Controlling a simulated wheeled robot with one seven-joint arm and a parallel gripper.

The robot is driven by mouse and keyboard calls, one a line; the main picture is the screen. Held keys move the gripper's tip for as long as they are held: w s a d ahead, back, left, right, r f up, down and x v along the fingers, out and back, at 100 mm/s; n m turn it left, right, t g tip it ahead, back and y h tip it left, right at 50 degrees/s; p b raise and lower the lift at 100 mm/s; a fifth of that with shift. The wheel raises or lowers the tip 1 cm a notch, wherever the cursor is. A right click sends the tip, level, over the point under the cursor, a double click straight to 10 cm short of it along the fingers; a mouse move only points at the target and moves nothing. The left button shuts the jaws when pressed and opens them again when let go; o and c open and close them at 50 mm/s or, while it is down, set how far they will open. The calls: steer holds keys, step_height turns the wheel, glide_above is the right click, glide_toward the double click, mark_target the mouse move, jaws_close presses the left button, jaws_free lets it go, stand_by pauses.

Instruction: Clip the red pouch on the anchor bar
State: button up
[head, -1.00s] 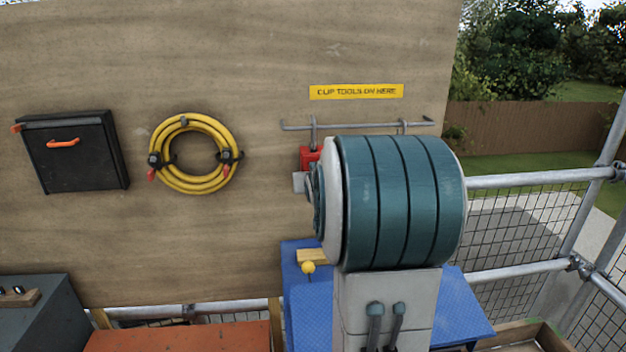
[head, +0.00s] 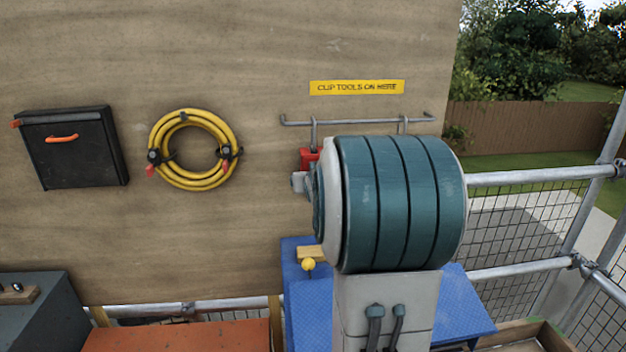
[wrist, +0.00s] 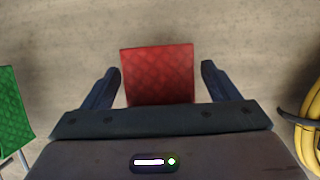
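The red pouch (head: 308,158) hangs below the left part of the grey anchor bar (head: 360,121) in the head view. A grey hook above it reaches the bar; most of the pouch is hidden behind my arm. In the wrist view the red pouch (wrist: 158,74) shows as a quilted red block between the fingertips of my gripper (wrist: 160,80). The fingers are spread, with a narrow gap visible at least on the right side. A green pouch (wrist: 12,110) is at the left edge of the wrist view. A second hook (head: 404,124) is on the bar; what hangs from it is hidden.
A yellow sign (head: 356,87) is above the bar on the plywood board (head: 240,60). A coiled yellow hose (head: 194,186) and a black box (head: 72,147) are mounted to the left.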

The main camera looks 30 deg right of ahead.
steer(key=shift+s, duration=0.1)
steer(key=p+v, duration=0.4)
steer(key=v, duration=1)
steer(key=s+a+f+n+g+y, duration=0.2)
steer(key=s+a+f+g+y, duration=0.1)
steer(key=s+a, duration=0.5)
steer(key=s+a+f+n+g+y, duration=0.3)
steer(key=s+a+f+g, duration=0.3)
steer(key=a, duration=0.8)
steer(key=s+f, duration=0.1)
steer(key=s, duration=0.2)
steer(key=shift+s+a, duration=0.2)
steer(key=shift+s, duration=0.05)
steer(key=shift+f, duration=0.1)
